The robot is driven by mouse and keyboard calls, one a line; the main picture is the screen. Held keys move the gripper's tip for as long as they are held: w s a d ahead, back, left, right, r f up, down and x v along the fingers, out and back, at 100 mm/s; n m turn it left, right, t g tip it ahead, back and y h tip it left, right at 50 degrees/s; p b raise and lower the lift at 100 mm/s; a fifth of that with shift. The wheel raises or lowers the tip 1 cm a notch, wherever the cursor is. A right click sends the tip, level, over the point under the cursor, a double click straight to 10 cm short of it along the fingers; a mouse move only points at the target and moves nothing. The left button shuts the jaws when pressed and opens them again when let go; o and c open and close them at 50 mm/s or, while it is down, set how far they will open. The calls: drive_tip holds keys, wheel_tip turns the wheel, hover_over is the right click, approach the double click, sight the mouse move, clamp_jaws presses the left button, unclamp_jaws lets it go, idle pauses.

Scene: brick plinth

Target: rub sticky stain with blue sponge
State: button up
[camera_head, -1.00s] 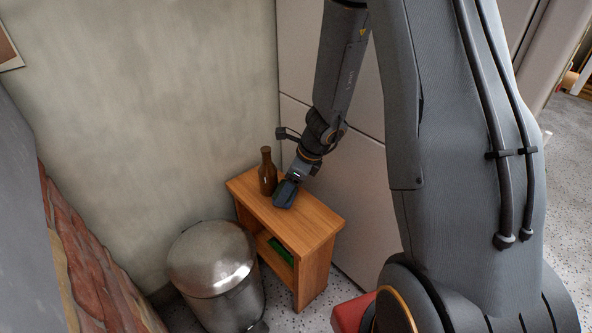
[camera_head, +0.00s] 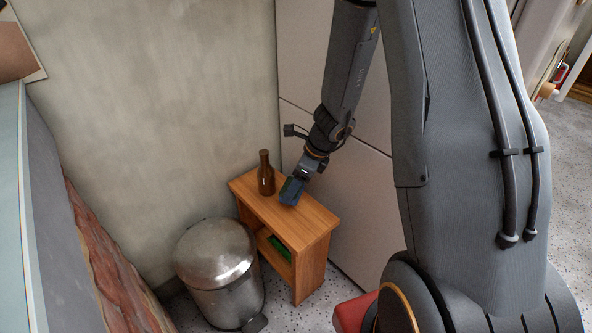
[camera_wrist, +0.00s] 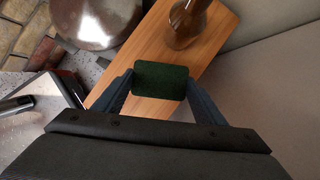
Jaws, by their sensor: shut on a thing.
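My gripper (camera_head: 297,184) is shut on the blue sponge (camera_head: 291,191), over the top of a small wooden cabinet (camera_head: 318,216). In the wrist view the sponge (camera_wrist: 160,80) shows its dark green face between the two fingers. I cannot tell whether the sponge touches the wood or is held just above it. I see no sticky stain; it may be hidden under the sponge or gripper.
A brown bottle (camera_head: 265,175) stands on the cabinet, close left of my gripper. A green item (camera_head: 280,248) lies on the cabinet's shelf. A metal pedal bin (camera_head: 218,268) stands left of the cabinet. A wall and pale panels stand behind.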

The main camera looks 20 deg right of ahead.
sight(288, 186)
drive_tip(key=shift+r+p, duration=1.9)
drive_tip(key=shift+r, duration=0.05)
